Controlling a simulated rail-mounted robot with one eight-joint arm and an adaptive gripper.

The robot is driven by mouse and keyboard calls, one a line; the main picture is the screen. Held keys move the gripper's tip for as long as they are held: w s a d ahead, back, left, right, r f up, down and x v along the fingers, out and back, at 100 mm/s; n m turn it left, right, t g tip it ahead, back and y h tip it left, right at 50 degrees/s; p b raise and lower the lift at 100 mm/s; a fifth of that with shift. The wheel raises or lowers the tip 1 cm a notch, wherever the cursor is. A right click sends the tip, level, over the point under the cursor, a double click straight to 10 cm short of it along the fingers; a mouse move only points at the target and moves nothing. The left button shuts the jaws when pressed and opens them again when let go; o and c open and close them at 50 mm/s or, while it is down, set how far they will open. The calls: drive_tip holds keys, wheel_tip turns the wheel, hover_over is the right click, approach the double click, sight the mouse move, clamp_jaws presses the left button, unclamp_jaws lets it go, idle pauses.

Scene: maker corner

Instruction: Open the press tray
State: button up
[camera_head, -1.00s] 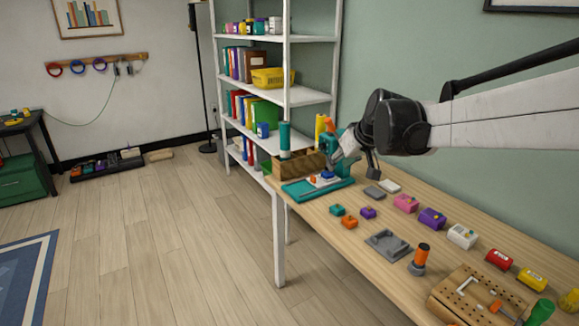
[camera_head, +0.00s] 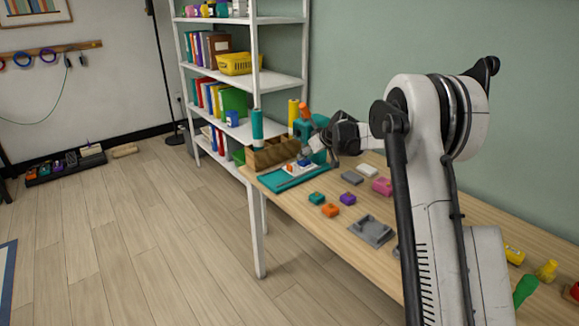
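The teal press stands at the far left end of the wooden table, with its flat teal base (camera_head: 268,182) toward the table's edge. A small pale tray-like part (camera_head: 296,168) with a blue and orange piece lies on or over that base. My gripper (camera_head: 310,153) is at the press, just above and right of the pale part. My arm reaches in from the right and hides part of the press. The fingers are too small and covered to tell whether they are open or touching anything.
The wooden table (camera_head: 285,204) carries small teal, orange and purple blocks and a grey fixture (camera_head: 372,230) nearer me. A wooden box (camera_head: 272,153) with a teal cylinder stands behind the press. A white shelf (camera_head: 272,84) is at the back.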

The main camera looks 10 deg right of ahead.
sight(290, 165)
drive_tip(key=b+x, duration=0.1)
drive_tip(key=x, duration=1.3)
clamp_jaws()
